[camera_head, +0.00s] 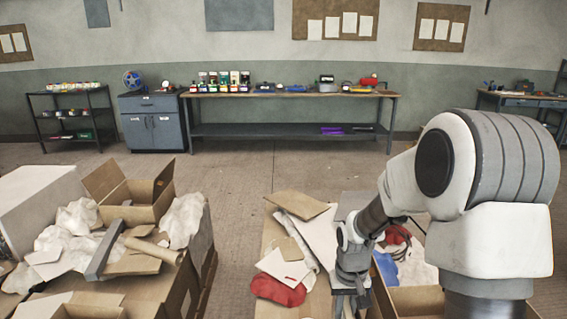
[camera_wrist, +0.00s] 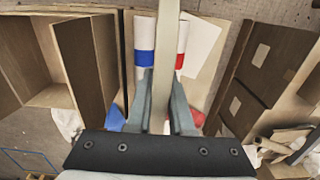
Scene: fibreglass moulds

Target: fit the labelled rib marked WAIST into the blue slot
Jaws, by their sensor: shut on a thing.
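My gripper (camera_wrist: 161,105) is shut on a long, thin, pale strip, likely the rib (camera_wrist: 167,45), which stands edge-on between the two fingers in the wrist view. It runs up out of the top of that view. No WAIST marking can be read on it. A blue band (camera_wrist: 145,59) on a white surface lies just left of the rib, and a red band (camera_wrist: 181,60) lies just right of it. I cannot tell whether the blue band marks the slot. In the head view my gripper (camera_head: 352,292) points down over the cluttered middle; what it holds is hard to make out.
Cardboard, white sheets and a red bundle (camera_head: 278,290) lie left of my gripper in the head view. An open cardboard box (camera_head: 135,195) and white wadding fill the left. A workbench (camera_head: 290,93) with jars stands along the far wall. The floor between is clear.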

